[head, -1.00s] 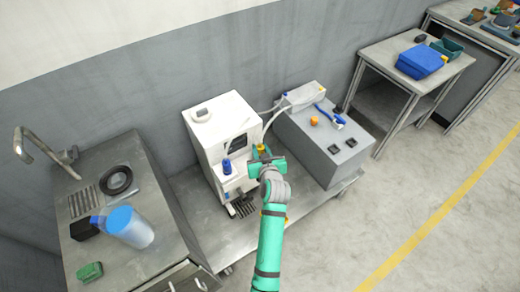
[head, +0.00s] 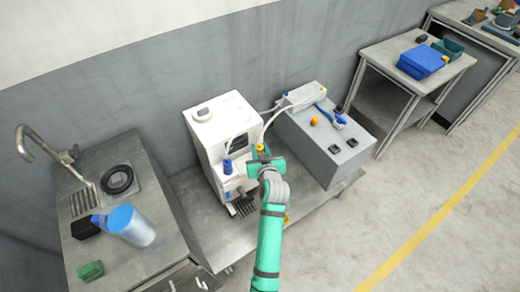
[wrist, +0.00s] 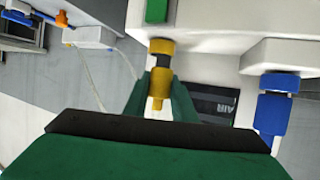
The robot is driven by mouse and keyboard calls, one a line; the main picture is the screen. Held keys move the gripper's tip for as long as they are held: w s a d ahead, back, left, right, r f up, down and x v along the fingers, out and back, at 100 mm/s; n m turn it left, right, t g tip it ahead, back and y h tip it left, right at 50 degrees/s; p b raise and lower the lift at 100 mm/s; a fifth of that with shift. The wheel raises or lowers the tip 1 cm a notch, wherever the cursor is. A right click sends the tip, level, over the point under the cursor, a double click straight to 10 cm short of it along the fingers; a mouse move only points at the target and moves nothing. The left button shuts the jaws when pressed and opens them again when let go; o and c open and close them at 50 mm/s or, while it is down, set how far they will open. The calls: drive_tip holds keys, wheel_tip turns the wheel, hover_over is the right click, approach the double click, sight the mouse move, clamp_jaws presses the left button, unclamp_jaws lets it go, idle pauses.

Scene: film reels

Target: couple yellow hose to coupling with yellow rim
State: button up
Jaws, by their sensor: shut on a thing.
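The yellow hose end (wrist: 157,92) stands between the two green fingers of my gripper (wrist: 160,103), which is shut on it. Right in line beyond it is the coupling with the yellow rim (wrist: 161,46), on the white machine (head: 222,118). A short dark part shows between the two yellow pieces; I cannot tell whether they are locked together. In the head view my gripper (head: 266,162) is at the machine's right front, with yellow (head: 260,147) showing just behind it. The fingertips are hidden there.
A blue fitting (wrist: 273,108) hangs to the right of the yellow one on the machine. A grey cabinet (head: 320,145) with a blue hose end (head: 339,120) and an orange knob (head: 314,121) stands to the right. A pale hose (wrist: 93,78) runs at the left.

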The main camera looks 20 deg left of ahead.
drive_tip(key=shift+d+r, duration=0.1)
drive_tip(key=shift+r, duration=0.7)
drive_tip(key=shift+w+d, duration=0.15)
drive_tip(key=shift+w, duration=0.05)
idle(0.7)
drive_tip(key=shift+f, duration=1.25)
idle(0.6)
drive_tip(key=o, duration=0.8)
drive_tip(key=shift+s, duration=0.1)
drive_tip(key=v, duration=1.1)
idle(0.4)
idle(0.5)
